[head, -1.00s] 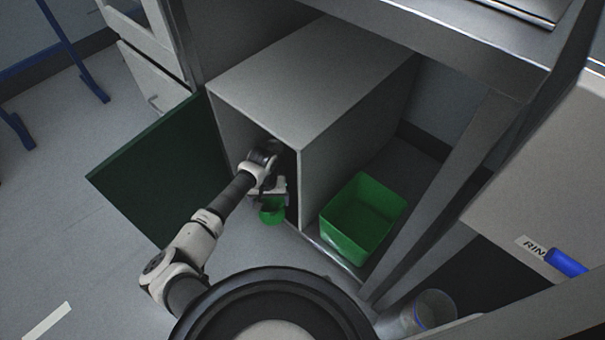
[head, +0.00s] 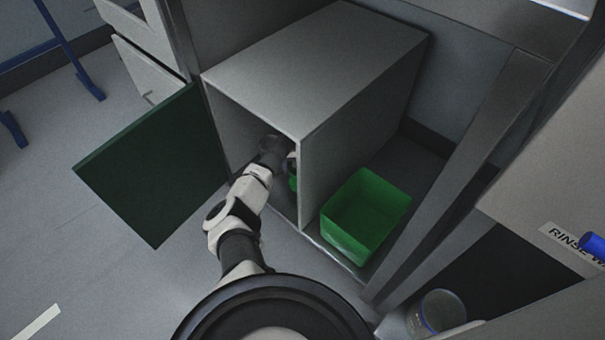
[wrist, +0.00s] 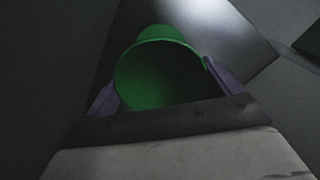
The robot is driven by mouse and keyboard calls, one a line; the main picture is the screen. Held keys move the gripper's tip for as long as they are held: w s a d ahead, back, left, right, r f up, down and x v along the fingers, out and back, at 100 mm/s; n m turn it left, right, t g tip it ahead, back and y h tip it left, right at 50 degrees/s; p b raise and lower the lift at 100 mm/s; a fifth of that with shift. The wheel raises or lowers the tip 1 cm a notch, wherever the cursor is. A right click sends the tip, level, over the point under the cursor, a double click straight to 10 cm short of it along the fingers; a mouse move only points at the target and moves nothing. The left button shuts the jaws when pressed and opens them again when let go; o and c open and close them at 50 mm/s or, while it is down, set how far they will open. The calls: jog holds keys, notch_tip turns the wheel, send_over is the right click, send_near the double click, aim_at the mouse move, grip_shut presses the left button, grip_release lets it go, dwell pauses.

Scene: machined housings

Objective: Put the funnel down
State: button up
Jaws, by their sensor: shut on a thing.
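The green funnel (wrist: 158,75) sits between the two fingers of my gripper (wrist: 160,88) in the wrist view. Its wide round mouth faces the camera. My gripper is shut on it. In the head view only a small green part of the funnel (head: 293,180) shows, just inside the open front of the grey cabinet (head: 310,75). The cabinet's side wall and my arm hide the rest of it and the fingers. I cannot tell whether the funnel touches the cabinet floor.
The dark green door (head: 155,165) stands open at the left of the cabinet. A green bin (head: 340,240) stands right of the cabinet. A clear container (head: 440,310) stands at the lower right. Grey frame posts rise at the right.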

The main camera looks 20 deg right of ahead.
jog(key=shift+d+f+b, duration=0.1)
jog(key=shift+f+b, duration=0.7)
jog(key=shift+f, duration=0.95)
jog(key=shift+f, duration=0.15)
jog(key=o, duration=0.7)
jog(key=shift+r+p, duration=1.5)
jog(key=shift+r, duration=2.4)
